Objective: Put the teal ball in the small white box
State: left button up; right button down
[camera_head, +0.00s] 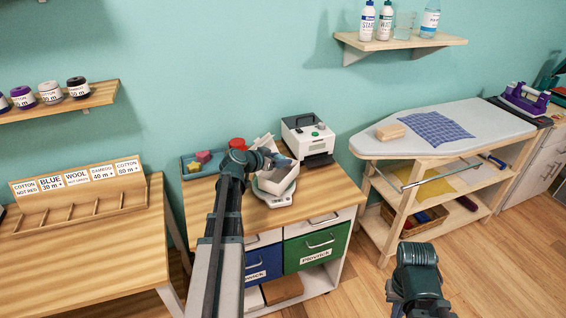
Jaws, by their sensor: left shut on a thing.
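The small white box (278,184) stands open on a white scale-like base (268,199) on the wooden cabinet top, its pale lid raised at the back. My left gripper (276,160) is at the box's opening, at its upper rim. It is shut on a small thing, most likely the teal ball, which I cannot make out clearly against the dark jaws. I cannot tell whether the held thing is above the rim or just inside. My right arm shows only as a teal and dark link at the lower right; its gripper is out of view.
A blue tray (188,173) with small coloured pieces and a red object (238,143) lie left of the box. A white and black machine (308,139) stands behind right. An ironing board (470,122) is at right, a wooden table (90,245) at left.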

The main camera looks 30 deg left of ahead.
pick_arm(q)
jog(key=shift+a+r, duration=0.1)
jog(key=shift+f+b, duration=0.65)
jog(key=o, duration=1.3)
jog(key=shift+r, duration=0.2)
jog(key=shift+s+r+p, duration=0.35)
jog(key=shift+r+p, duration=0.45)
jog(key=shift+p, duration=0.25)
jog(key=shift+p+v, duration=2.2)
jog(key=shift+v, duration=3.35)
jog(key=shift+s+a+f, duration=0.1)
jog(key=shift+f, duration=0.1)
